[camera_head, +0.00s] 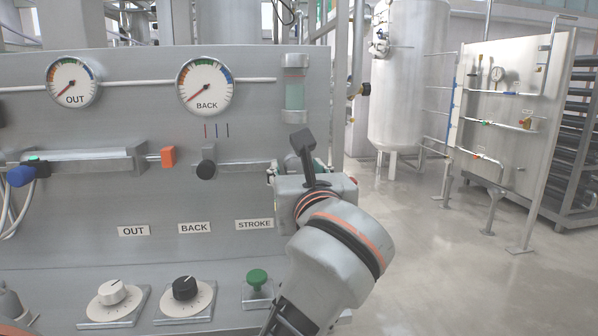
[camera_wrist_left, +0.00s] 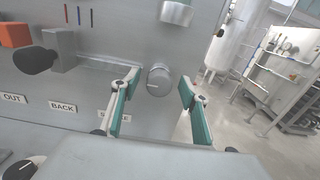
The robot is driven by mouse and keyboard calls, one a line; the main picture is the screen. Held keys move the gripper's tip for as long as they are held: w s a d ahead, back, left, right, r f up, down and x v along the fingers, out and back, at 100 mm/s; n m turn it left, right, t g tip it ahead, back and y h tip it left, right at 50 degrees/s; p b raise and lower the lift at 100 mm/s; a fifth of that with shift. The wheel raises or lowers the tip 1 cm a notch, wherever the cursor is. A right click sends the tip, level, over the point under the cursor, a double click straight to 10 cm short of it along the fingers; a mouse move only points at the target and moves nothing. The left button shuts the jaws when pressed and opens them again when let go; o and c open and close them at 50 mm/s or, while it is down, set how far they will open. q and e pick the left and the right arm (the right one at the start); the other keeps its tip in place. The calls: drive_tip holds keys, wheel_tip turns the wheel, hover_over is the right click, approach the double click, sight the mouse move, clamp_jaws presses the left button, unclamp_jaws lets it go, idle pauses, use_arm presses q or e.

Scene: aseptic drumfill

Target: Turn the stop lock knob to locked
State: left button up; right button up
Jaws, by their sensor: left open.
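A round grey knob (camera_wrist_left: 158,80) with a pale line on its face sits on the panel in the left wrist view, looking like the stop lock knob. In the head view it is hidden behind my left gripper (camera_head: 306,152). My left gripper is open, with its two green-padded fingers on either side of the knob in the wrist view. The fingers look apart from the knob, but depth is hard to judge. No lock marking is readable. My right gripper is not in view.
The panel carries an OUT gauge (camera_head: 73,83), a BACK gauge (camera_head: 205,86), a black slider knob (camera_head: 206,168) and an orange block (camera_head: 168,156). Below are a white dial (camera_head: 112,292), a black dial (camera_head: 185,288) and a green button (camera_head: 257,277). Open floor lies right.

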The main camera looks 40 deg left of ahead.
use_arm(q)
drive_tip(key=c, duration=1.1)
